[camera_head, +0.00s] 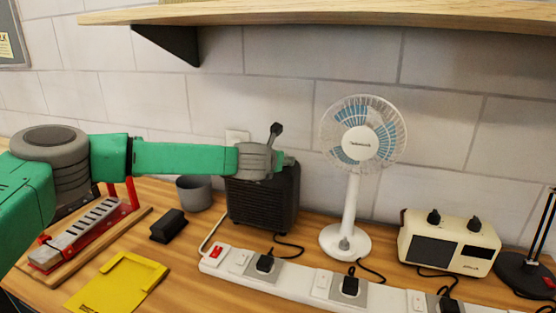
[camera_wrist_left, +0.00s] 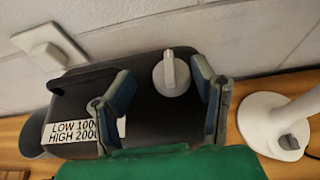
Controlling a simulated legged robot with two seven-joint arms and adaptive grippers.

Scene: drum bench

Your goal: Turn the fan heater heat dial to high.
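The fan heater (camera_head: 262,200) is a black box with a front grille on the bench against the wall. Its top shows in the wrist view (camera_wrist_left: 145,92), with a grey round heat dial (camera_wrist_left: 172,73) and a white label (camera_wrist_left: 80,135) reading LOW and HIGH, partly hidden. The dial's raised ridge points roughly up in the wrist view, toward the wall. My left gripper (camera_head: 282,150) is over the heater top, with its fingers (camera_wrist_left: 160,66) apart on either side of the dial; the right finger is nearer it. I cannot tell whether either finger touches. My right gripper is not in view.
A white desk fan (camera_head: 347,236) stands right of the heater. A white power strip (camera_head: 240,264) with plugs and cables runs in front. A cream radio (camera_head: 450,242) is at right, a grey cup (camera_head: 194,194) left. A shelf (camera_head: 340,14) overhangs above. The wall is close behind.

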